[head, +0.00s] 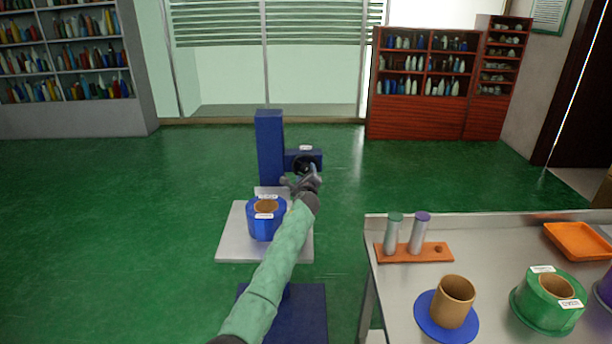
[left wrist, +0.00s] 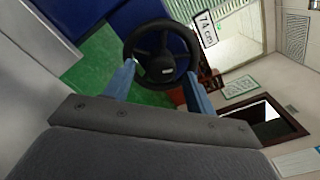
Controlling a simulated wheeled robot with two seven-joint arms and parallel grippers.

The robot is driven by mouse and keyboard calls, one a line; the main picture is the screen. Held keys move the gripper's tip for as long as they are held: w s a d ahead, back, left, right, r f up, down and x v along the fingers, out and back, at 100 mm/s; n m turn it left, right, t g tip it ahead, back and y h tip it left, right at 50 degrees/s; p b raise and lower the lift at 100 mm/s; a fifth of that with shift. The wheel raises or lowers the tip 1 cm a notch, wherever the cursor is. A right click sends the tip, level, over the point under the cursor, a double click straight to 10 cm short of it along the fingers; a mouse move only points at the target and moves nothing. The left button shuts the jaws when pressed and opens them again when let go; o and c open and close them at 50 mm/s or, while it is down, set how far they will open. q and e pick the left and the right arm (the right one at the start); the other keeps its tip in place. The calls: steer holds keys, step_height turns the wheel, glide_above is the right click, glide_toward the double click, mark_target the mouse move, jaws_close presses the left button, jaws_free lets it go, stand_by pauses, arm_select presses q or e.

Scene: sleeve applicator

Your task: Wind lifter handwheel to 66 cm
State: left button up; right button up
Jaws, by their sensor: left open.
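The lifter is a dark blue column (head: 269,148) with a blue side box (head: 313,156), standing on a pale base plate (head: 232,243). Its black handwheel (head: 303,163) is partly hidden behind my left gripper (head: 303,183). In the left wrist view the handwheel (left wrist: 161,70) lies just beyond and between the two blue fingers of my left gripper (left wrist: 160,88), which are apart. I cannot tell whether they touch the rim. A white label (left wrist: 205,28) beside the wheel reads 74 cm. My right gripper is out of view.
A blue roll (head: 262,225) with a brown core sits on the base plate. The metal table (head: 480,230) at the right bears an orange rack (head: 405,253) with two tubes, a brown cup (head: 456,290) on a blue disc, and a green roll (head: 535,312). Green floor is clear at the left.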

arm_select(q)
steer(key=shift+w, duration=0.15)
steer(key=c, duration=1)
steer(key=shift+o, duration=0.2)
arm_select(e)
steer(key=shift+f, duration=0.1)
arm_select(q)
steer(key=shift+f, duration=0.1)
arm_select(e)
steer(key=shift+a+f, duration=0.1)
arm_select(q)
steer(key=shift+n+b, duration=0.3)
steer(key=n+b, duration=0.3)
steer(key=n, duration=0.2)
steer(key=shift+b, duration=0.4)
steer(key=shift+n+b, duration=0.35)
steer(key=shift+n, duration=0.45)
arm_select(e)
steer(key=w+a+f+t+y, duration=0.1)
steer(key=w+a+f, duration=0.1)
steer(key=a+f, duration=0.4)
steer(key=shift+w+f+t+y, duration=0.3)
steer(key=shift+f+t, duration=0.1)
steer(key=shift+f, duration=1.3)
